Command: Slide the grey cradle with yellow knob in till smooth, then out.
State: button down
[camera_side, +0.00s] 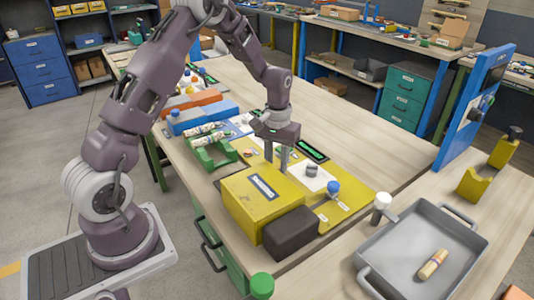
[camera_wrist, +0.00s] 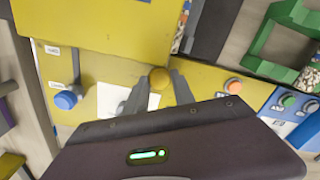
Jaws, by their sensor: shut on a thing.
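The yellow knob (camera_wrist: 158,79) shows between my fingertips in the wrist view. My gripper (camera_wrist: 160,88) is shut on it, with a finger on either side. In the side view my gripper (camera_side: 276,164) points down behind the yellow machine box (camera_side: 262,197), and the knob is hidden there. The box also fills the top of the wrist view (camera_wrist: 95,22). I cannot make out the grey cradle under the knob, nor how far in it sits. A small grey cylinder (camera_side: 312,170) stands on a white pad (camera_side: 319,181) right of my fingers.
A blue button (camera_side: 333,187) sits on the yellow base plate (camera_side: 350,198). A dark block (camera_side: 290,232) adjoins the box. A green rack (camera_side: 216,155) holds patterned cylinders at left. A grey tray (camera_side: 400,235) with a wooden piece (camera_side: 432,264) lies at right.

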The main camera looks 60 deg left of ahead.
jog(key=d, duration=0.6)
jog(key=shift+d, duration=0.15)
jog(key=c, duration=1.1)
grip_release()
jog(key=shift+o, duration=0.2)
